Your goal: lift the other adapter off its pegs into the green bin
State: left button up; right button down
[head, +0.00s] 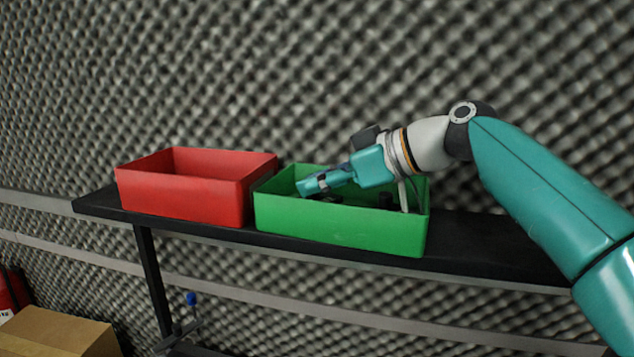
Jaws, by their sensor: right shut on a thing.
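The green bin (340,228) stands on a dark shelf, to the right of the red bin. My right gripper (312,186) reaches in from the right and lies low over the green bin's opening, fingers pointing left. It is shut on a dark adapter (326,198), which shows only partly below the fingers, inside the bin's outline. Another dark piece (386,201) shows in the right part of the bin; I cannot tell what it is. The front wall hides the bin's floor. The pegs are not in view. My left gripper is not in view.
A red bin (185,193) stands close to the left side of the green bin. The shelf (490,240) is bare to the right of the bins. A foam wall rises behind. A cardboard box (55,335) sits low at the left.

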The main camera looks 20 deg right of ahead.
jog(key=shift+f+b, duration=0.3)
jog(key=shift+f, duration=0.05)
